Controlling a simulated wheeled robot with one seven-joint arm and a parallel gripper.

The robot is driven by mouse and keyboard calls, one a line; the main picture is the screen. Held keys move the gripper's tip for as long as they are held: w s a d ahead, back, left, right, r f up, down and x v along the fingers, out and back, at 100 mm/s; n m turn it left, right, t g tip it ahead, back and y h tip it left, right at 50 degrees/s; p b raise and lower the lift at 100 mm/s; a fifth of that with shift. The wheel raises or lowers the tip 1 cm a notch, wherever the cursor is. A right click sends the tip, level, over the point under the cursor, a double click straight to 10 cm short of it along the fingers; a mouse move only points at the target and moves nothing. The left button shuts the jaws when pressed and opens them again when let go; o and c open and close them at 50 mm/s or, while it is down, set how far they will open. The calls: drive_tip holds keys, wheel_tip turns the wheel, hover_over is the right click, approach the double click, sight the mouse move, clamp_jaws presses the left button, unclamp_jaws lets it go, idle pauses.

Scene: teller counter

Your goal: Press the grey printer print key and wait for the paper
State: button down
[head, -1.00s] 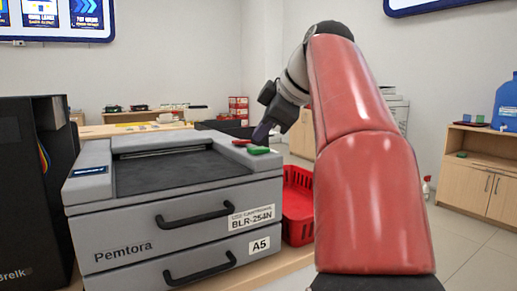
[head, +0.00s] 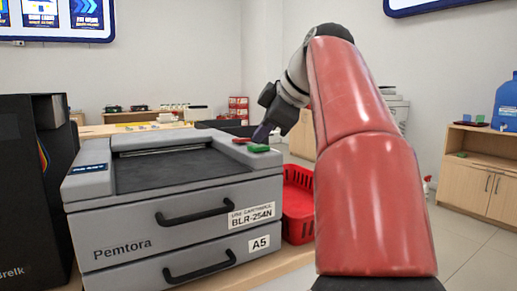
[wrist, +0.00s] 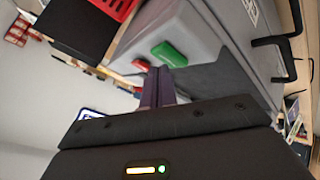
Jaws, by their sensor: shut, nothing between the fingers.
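The grey printer (head: 190,215), marked Pemtora, stands on the counter with a dark recessed top. A green key (head: 258,148) and a red key (head: 243,140) sit on its top right edge. The green key (wrist: 168,54) and red key (wrist: 141,64) also show in the wrist view. My gripper (head: 260,134) is shut and empty, with its purple fingers just above the printer's right edge by the keys. In the wrist view the fingertips (wrist: 158,72) are close below the green key; I cannot tell if they touch it. No paper shows on the printer.
A red basket (head: 298,205) stands right of the printer, near my arm. A black machine (head: 35,190) stands close on the left. A wooden cabinet (head: 478,175) with a blue water jug (head: 506,105) is at the far right. Floor is clear between.

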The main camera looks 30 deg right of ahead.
sight(263, 147)
drive_tip(key=shift+f+b, duration=0.3)
drive_tip(key=shift+f, duration=0.15)
idle(0.7)
drive_tip(key=shift+r, duration=0.15)
drive_tip(key=shift+r+p, duration=0.75)
drive_tip(key=shift+p, duration=0.2)
wheel_tip(263, 147, up, 5)
drive_tip(key=p, duration=0.4)
idle(0.8)
